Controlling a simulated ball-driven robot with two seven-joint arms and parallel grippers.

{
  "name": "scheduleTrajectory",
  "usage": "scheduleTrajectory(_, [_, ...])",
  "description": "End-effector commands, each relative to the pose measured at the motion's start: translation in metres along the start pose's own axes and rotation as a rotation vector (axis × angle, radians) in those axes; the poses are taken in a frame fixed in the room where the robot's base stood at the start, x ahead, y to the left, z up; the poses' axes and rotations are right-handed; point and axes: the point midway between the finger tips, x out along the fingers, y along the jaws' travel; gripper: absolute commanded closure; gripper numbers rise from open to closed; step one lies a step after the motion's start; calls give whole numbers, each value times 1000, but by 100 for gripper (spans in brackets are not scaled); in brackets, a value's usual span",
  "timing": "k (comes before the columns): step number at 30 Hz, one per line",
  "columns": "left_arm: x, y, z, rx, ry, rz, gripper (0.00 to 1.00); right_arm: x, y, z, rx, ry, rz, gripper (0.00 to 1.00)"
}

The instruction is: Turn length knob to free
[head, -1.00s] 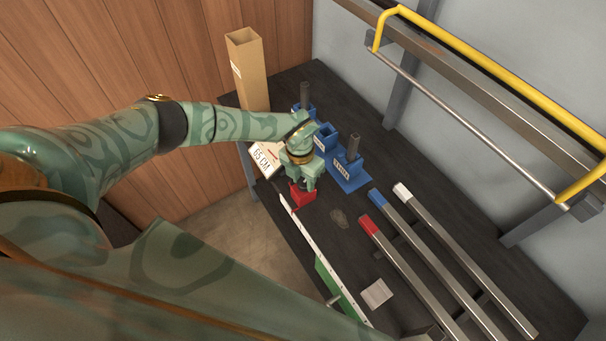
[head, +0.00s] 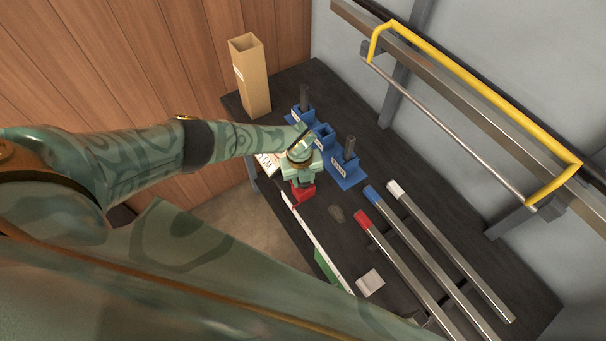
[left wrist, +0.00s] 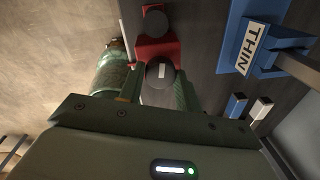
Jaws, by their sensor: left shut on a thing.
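The red block (head: 304,193) sits at the end of the white measuring strip on the dark bench. In the left wrist view the red block (left wrist: 158,48) carries a black round knob (left wrist: 154,23) at its far end. A nearer black knob with a white mark (left wrist: 160,72) lies between my fingers; its mark runs up and down in that picture. My left gripper (head: 302,183) points down over the block. It is shut on the nearer knob, and in the wrist view its fingers (left wrist: 160,86) are on both sides of it. My right gripper is not in view.
Blue holders (head: 347,178) with dark posts stand just behind the gripper. A partly covered 65 CM card (head: 267,163) lies beside it. Tubes with red (head: 362,218), blue (head: 369,192) and white (head: 395,187) ends lie at right. A tall cardboard box (head: 252,80) stands at the back left.

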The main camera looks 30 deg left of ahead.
Motion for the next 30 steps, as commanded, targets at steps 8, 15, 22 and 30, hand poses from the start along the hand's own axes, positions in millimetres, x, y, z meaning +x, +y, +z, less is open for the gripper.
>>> scheduleTrajectory(8, [-2, -2, 0, -148, -11, -3, 89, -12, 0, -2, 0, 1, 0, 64])
scheduleTrajectory(15, [-1, -1, 0, -208, -15, -3, 89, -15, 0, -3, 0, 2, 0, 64])
scheduleTrajectory(22, [-1, -2, 0, -219, -15, -3, 89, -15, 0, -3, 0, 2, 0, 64])
scheduleTrajectory(30, [0, -2, 0, -218, -14, -3, 58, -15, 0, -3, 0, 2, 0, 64])
